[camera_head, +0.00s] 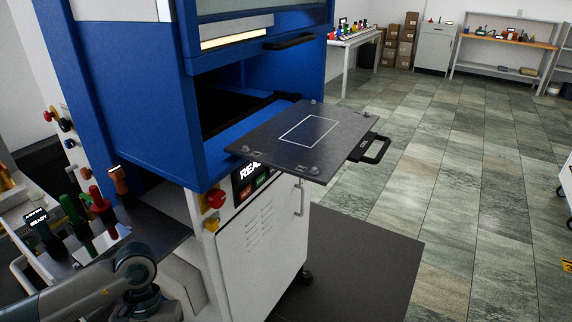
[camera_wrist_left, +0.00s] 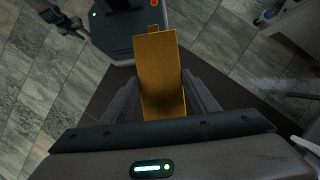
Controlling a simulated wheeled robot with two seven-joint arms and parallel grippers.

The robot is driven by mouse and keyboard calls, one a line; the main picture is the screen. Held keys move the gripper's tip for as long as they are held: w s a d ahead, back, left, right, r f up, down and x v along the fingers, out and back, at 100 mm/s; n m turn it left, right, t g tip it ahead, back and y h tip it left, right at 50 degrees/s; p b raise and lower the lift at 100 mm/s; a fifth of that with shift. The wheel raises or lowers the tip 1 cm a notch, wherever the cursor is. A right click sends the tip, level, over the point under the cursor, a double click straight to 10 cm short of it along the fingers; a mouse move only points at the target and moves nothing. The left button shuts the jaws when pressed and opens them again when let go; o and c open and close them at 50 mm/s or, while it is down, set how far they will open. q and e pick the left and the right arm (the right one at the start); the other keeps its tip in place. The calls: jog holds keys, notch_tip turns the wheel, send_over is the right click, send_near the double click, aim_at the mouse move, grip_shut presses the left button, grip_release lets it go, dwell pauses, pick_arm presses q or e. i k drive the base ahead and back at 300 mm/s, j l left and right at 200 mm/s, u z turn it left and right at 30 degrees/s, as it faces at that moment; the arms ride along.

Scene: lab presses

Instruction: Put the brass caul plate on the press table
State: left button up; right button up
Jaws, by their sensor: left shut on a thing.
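The brass caul plate (camera_wrist_left: 158,62) is a flat gold-brown slab with a small tab at its far end, seen in the left wrist view. My left gripper (camera_wrist_left: 163,92) is shut on it, with one dark finger along each side. The plate is held clear above the floor. The press table (camera_head: 265,143) is a dark slab pulled out of the blue press in the head view, with a white rectangle outlined on its bare top and a black front handle. My left arm shows at the lower left of the head view; its gripper and the plate are outside that view.
The blue press (camera_head: 130,120) stands on a white cabinet (camera_head: 262,235) with a red knob (camera_head: 216,198) and a lit panel. Several coloured-handled tools (camera_head: 100,200) stand in a rack at left. Tiled floor (camera_head: 440,190) to the right is open.

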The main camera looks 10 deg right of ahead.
aim_at(310, 130)
jog(key=i+l+u, duration=0.3)
jog(key=l, duration=1.7)
jog(key=k+l+u, duration=0.1)
jog(key=l+u, duration=0.2)
jog(key=l, duration=1.65)
